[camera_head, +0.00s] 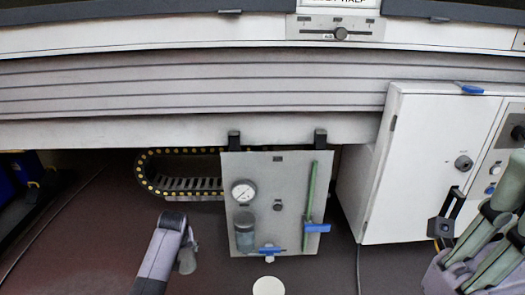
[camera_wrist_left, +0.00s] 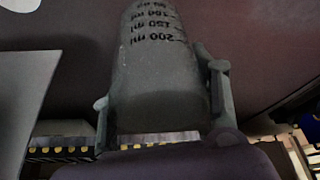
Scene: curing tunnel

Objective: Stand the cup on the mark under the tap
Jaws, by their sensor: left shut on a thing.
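My left gripper (camera_head: 176,240) is low at the left of the grey tap panel (camera_head: 292,178), apart from it. In the left wrist view, its two fingers (camera_wrist_left: 160,108) are shut on the sides of a grey cup (camera_wrist_left: 158,75) with dark ml markings, which read upside down there. The tap (camera_head: 270,252) has a blue handle at the panel's lower edge. A pale round mark (camera_head: 268,286) lies below it, bare, to the right of my left gripper. My right gripper (camera_head: 490,225) is partly in view at the right edge; its opening is unclear.
The panel hangs by two black hooks and carries a gauge (camera_head: 243,192), a clear bowl (camera_head: 245,235), and a green pipe with a blue lever (camera_head: 317,228). A cable chain (camera_head: 180,185) lies behind at left. A white cabinet (camera_head: 400,165) stands at right. Dark floor surrounds the mark.

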